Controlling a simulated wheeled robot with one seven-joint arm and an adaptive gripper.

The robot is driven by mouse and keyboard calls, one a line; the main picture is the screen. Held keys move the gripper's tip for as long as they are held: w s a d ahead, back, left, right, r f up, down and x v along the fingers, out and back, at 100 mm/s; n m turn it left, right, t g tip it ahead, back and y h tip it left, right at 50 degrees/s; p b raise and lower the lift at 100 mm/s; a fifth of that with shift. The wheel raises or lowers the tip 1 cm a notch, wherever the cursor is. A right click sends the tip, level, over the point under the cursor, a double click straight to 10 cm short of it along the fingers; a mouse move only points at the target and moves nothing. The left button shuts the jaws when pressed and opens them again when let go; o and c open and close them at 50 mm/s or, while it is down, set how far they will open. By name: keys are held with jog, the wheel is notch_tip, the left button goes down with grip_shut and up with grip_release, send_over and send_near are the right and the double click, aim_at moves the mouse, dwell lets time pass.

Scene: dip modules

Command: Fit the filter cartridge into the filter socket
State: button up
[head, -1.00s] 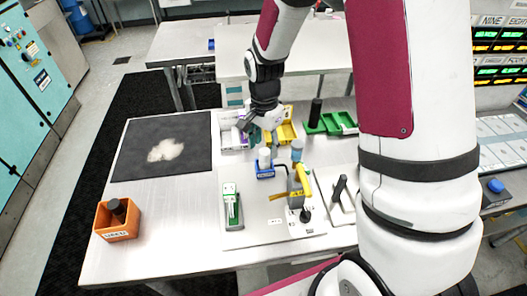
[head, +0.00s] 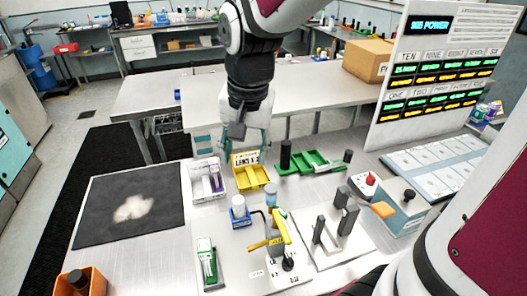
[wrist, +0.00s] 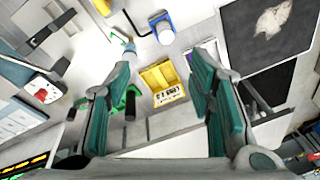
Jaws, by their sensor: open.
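A white cylinder that looks like the filter cartridge (head: 239,200) stands upright in a small blue block, which looks like the filter socket (head: 241,219). The label on the block is too small to read surely. The block stands at the back left of a pale plate. In the wrist view the white cylinder (wrist: 165,33) shows from above, inside the blue block. I cannot tell how deep it sits. My gripper (head: 242,146) is open and empty, raised behind the cartridge near the yellow bin. In the wrist view its fingers are spread wide with nothing between them.
A yellow bin (head: 252,176), a white bin (head: 207,182) and a green tray (head: 309,163) stand behind. A fixture with a yellow handle (head: 280,229) and a blue-capped part (head: 271,195) stands right of the block. A dark mat (head: 104,207) lies left.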

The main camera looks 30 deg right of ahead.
jog(key=s+r+n+t, duration=0.1)
jog(key=s+r+n, duration=0.2)
jog(key=s, duration=0.3)
jog(key=s+r+n+t, duration=0.2)
jog(key=s+r+n, duration=0.1)
jog(key=s, duration=0.3)
jog(key=shift+s+r+n, duration=0.35)
jog(key=shift+s+n, duration=0.05)
jog(key=shift+n, duration=0.4)
